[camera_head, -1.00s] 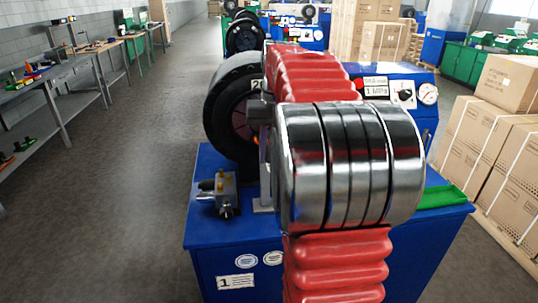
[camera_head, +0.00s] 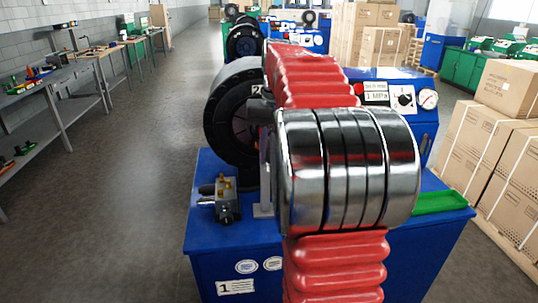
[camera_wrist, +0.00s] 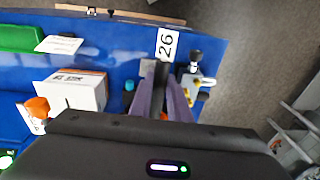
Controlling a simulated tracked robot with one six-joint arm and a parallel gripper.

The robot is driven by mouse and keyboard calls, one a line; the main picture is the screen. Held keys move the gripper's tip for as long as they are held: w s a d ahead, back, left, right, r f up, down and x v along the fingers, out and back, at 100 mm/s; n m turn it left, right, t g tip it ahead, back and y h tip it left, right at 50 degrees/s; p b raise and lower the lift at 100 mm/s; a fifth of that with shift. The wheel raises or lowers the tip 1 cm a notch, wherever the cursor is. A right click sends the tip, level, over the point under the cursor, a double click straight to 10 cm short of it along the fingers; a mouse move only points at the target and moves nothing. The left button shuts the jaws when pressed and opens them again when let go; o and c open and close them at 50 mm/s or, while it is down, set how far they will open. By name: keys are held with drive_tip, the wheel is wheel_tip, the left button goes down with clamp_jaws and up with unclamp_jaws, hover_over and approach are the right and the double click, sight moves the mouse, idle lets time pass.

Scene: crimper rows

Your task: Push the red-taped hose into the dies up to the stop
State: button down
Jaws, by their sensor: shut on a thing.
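The crimping machine's dark round head (camera_head: 235,118) stands on the blue bench (camera_head: 210,240), left of my arm in the head view. Its dies are mostly in shadow, and my arm hides its right side. In the wrist view my gripper (camera_wrist: 163,88) points at the machine, its two purple-grey fingers closed around a dark piece (camera_wrist: 162,73), taken to be the hose. A small orange-red patch shows low between the fingers; whether it is the tape is unclear. The hose end and the stop are hidden, so the depth in the dies cannot be told.
A small metal valve block (camera_head: 226,198) sits on the bench left of my arm. A green tray (camera_head: 440,201) and a gauge panel (camera_head: 405,97) are at the right. The wrist view shows a white box (camera_wrist: 78,90). Cartons (camera_head: 490,150) stand at the far right.

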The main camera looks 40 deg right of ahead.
drive_tip(key=c, duration=1.6)
unclamp_jaws()
drive_tip(key=shift+o, duration=0.4)
drive_tip(key=o, duration=1.1)
drive_tip(key=shift+o, duration=0.2)
drive_tip(key=shift+r, duration=0.1)
drive_tip(key=shift+s+d+r, duration=0.1)
drive_tip(key=shift+s+r, duration=0.1)
drive_tip(key=shift+r, duration=1.5)
drive_tip(key=shift+s+r, duration=0.2)
drive_tip(key=shift+r, duration=1.5)
